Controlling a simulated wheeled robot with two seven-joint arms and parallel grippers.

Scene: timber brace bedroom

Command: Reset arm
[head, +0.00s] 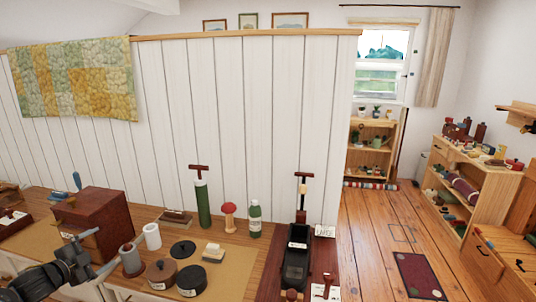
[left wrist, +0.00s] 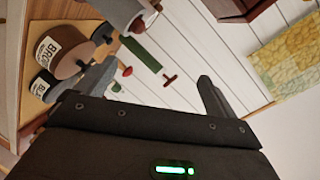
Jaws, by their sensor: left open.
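My left gripper (head: 105,249) is in the lower left of the head view, over the front of the workbench. Its jaws are apart with nothing between them. The left wrist view also shows its two dark fingers (left wrist: 158,88) spread wide, with the white panelled wall and a green cylinder (left wrist: 141,53) beyond. I cannot tell whether the fingers touch either. My right gripper is not in view.
The wooden workbench (head: 235,247) holds round tins (head: 161,275), a brush (head: 213,252), a green bottle (head: 254,219), a red mushroom-shaped thing (head: 229,216) and a black tray (head: 297,260). Shelves (head: 475,190) stand at the right. Wooden floor (head: 375,235) is open between bench and shelves.

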